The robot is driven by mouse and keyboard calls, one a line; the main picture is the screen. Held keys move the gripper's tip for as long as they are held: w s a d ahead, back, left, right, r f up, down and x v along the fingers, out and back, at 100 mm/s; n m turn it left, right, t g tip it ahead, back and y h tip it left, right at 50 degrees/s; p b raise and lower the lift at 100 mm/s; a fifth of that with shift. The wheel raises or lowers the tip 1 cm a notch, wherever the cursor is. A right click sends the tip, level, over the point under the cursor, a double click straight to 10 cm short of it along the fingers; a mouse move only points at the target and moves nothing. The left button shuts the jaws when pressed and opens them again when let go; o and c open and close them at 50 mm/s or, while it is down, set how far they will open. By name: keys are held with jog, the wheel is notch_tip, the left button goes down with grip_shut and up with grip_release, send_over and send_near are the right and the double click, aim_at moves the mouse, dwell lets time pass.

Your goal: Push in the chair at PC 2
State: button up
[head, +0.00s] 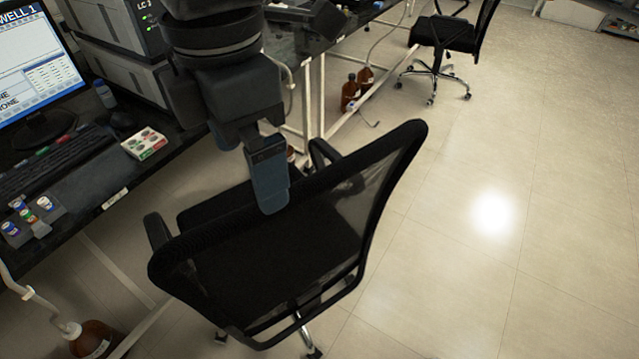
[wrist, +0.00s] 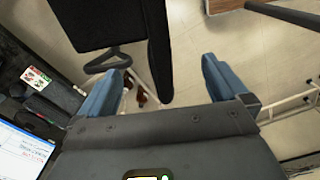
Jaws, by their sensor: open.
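A black office chair with a mesh backrest (head: 375,190) and armrests stands in front of the desk in the head view, its back toward the open floor. Its seat lies between the backrest and the desk edge. No PC 2 label is readable. My gripper (head: 273,208) hangs over the chair on the desk side of the backrest; one blue finger shows there. In the wrist view my gripper (wrist: 165,68) has its two blue fingers wide apart. The dark backrest edge (wrist: 158,45) shows ahead in the gap between them, with the seat (wrist: 92,22) to its left. Contact cannot be told.
The desk holds a monitor (head: 40,60), keyboard (head: 55,160), vial rack (head: 35,215) and a small box (head: 145,143). Brown bottles (head: 350,92) stand under the far bench. A second black chair (head: 445,35) stands at the back. The floor to the right (head: 530,230) is clear.

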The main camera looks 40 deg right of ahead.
aim_at(263, 225)
notch_tip(263, 225, down, 11)
jog(key=b, duration=0.6)
jog(key=shift+r, duration=0.15)
jog(key=shift+s+a, duration=0.1)
grip_shut()
dwell(0.4)
